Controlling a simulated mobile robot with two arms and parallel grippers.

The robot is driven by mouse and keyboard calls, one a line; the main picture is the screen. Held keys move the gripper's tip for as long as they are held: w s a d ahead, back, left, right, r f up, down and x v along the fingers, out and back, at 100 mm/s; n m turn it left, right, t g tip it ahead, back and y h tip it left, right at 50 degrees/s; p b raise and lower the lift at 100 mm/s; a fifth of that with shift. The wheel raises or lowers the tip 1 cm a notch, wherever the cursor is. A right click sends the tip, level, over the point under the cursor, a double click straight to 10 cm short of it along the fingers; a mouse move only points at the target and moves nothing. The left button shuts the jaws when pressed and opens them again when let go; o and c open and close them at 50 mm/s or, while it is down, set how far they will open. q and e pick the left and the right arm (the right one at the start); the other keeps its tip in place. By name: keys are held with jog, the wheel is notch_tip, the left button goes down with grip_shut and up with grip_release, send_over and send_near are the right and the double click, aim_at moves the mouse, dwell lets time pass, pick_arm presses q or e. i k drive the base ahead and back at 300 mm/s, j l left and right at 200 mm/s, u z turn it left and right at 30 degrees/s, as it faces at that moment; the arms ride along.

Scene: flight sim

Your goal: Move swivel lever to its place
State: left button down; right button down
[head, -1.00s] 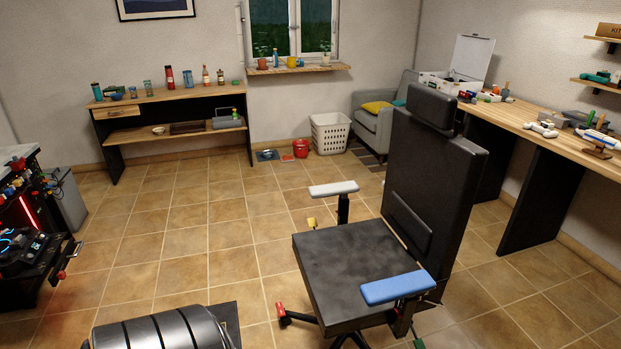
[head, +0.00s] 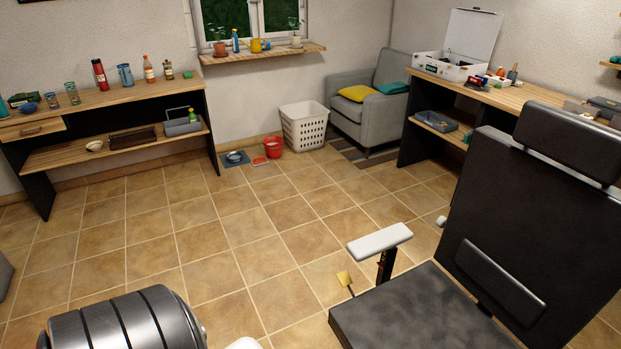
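A black office chair fills the right side of the head view, with its dark seat (head: 425,308) and tall backrest (head: 545,235). A white armrest pad (head: 379,241) stands on a dark post at the seat's far left side. A small yellow paddle on a thin stem (head: 344,278) sticks out at the seat's left edge. I cannot tell whether this paddle is the swivel lever; no other lever shows clearly. Neither of my grippers is in view.
Tiled floor (head: 200,245) is free left of the chair. A white basket (head: 304,126), a red bucket (head: 273,147) and a grey armchair (head: 365,105) stand at the back. A wooden desk (head: 110,97) is at the left, and another desk (head: 500,97) at the right.

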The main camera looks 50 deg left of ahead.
aim_at(344, 278)
jog(key=j, duration=1.3)
jog(key=i+j, duration=0.15)
jog(key=j, duration=1.15)
